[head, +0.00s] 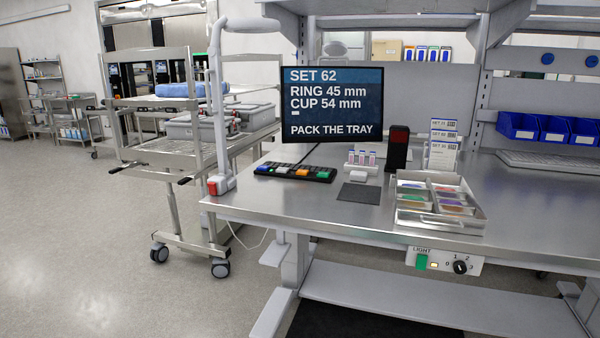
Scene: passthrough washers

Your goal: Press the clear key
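A black keypad (294,173) lies on the left part of the steel bench, in front of the monitor. It has dark keys and a few coloured ones, among them green, orange and blue. The key labels are too small to read, so I cannot tell which is the clear key. The monitor (332,105) reads "SET 62", "RING 45 mm", "CUP 54 mm" and "PACK THE TRAY". Neither of my grippers is in view.
The steel bench (300,205) has bare room along its front left. A pale post (220,130) stands at its left edge. A compartment tray (438,203), a dark mat (359,193) and a black scanner-like block (398,148) are right of the keypad. A wheeled cart (165,150) stands left.

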